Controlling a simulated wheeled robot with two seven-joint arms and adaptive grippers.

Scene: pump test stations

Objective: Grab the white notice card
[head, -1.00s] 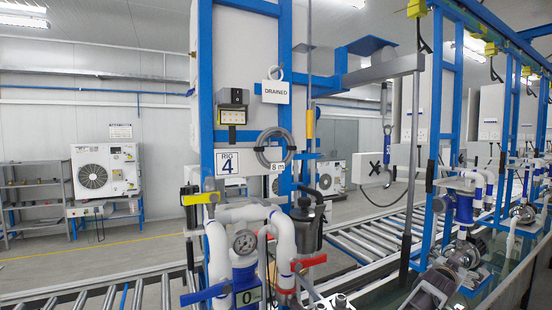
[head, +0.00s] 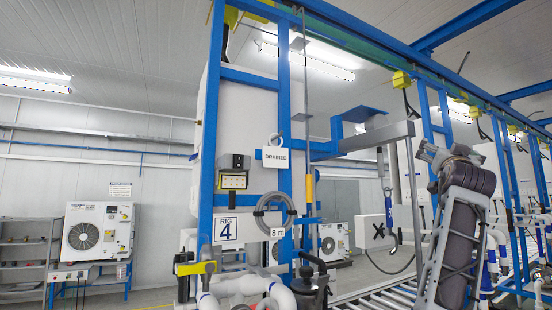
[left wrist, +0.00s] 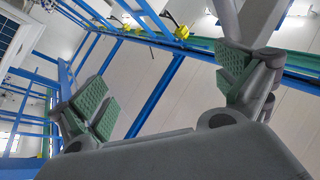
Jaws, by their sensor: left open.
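The white notice card (head: 277,157), marked DRAINED, hangs from a pale ring on the blue frame of rig 4, near the middle of the head view. My left gripper (left wrist: 165,85) shows in the left wrist view, its two green-padded fingers wide apart with nothing between them. It is not seen in the head view, and the card is not made out in the wrist view. A grey and dark arm of mine stands up at the right of the head view; whether its top end is the gripper, and its jaw state, I cannot tell.
A coiled grey hose (head: 274,214) hangs below the card, with a lamp box (head: 234,172) to its left. A grey beam (head: 376,137) juts out to the right. White pipes (head: 250,287) and a dark pump handle stand below. Blue posts and rails cross the wrist view.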

